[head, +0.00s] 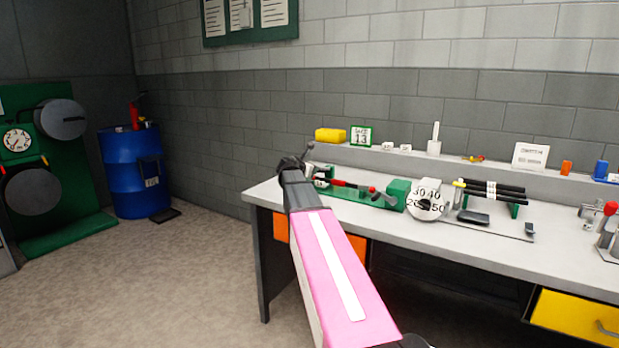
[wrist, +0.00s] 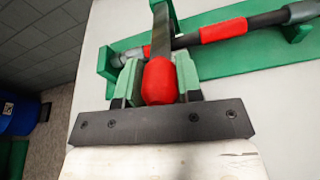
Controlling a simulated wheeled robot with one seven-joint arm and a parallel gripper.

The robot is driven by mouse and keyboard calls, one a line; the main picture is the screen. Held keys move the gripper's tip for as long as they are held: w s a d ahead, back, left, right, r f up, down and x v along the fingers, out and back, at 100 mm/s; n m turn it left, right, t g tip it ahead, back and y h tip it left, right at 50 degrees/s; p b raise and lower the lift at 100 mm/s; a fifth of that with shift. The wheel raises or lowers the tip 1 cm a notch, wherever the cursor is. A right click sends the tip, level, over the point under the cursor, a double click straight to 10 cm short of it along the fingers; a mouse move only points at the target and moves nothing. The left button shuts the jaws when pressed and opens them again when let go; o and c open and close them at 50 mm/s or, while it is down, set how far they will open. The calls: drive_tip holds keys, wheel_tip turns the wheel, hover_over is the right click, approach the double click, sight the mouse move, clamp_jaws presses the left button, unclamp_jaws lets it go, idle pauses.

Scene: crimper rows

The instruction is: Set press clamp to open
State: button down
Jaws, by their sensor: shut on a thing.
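In the wrist view my gripper (wrist: 160,84) is shut on a red handle grip (wrist: 160,80), with a green-faced finger on each side. A flat dark lever (wrist: 162,35) runs from this grip across a dark bar with a red sleeve (wrist: 223,31). The bar lies over a green base plate (wrist: 215,62). I take this device as the press clamp; its base (head: 370,199) also shows on the bench in the head view. There my gripper (head: 297,163) is at the bench's left end, and the held grip is hidden. I cannot tell the clamp's setting.
The grey bench (head: 270,190) carries a round numbered dial (head: 427,204), black rods (head: 492,189) and a red-knobbed device (head: 609,210) to the right. A shelf with small items runs behind. A blue barrel (head: 130,175) and green machine (head: 60,200) stand left.

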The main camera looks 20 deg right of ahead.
drive_tip(key=w+d+r+g+y, duration=0.1)
drive_tip(key=r, duration=0.1)
drive_tip(key=w+d+r+g+y, duration=0.1)
drive_tip(key=r, duration=0.2)
drive_tip(key=w+d+r+g+y, duration=0.1)
drive_tip(key=r+y, duration=0.1)
drive_tip(key=shift+w+d+r, duration=0.1)
drive_tip(key=shift+d+r, duration=0.15)
drive_tip(key=shift+r, duration=0.1)
drive_tip(key=w+d+r+g+y, duration=0.5)
drive_tip(key=w+d+y, duration=0.1)
drive_tip(key=d, duration=0.2)
drive_tip(key=shift+d+r, duration=0.2)
drive_tip(key=shift+d, duration=0.05)
drive_tip(key=shift+w, duration=0.15)
drive_tip(key=c, duration=0.8)
unclamp_jaws()
drive_tip(key=shift+d, duration=0.1)
drive_tip(key=r, duration=0.3)
drive_tip(key=a+r, duration=0.1)
drive_tip(key=r, duration=0.3)
drive_tip(key=s+r, duration=0.1)
drive_tip(key=r, duration=0.2)
drive_tip(key=shift+s+a+r, duration=0.1)
drive_tip(key=shift+a+r, duration=0.05)
drive_tip(key=shift+r, duration=0.15)
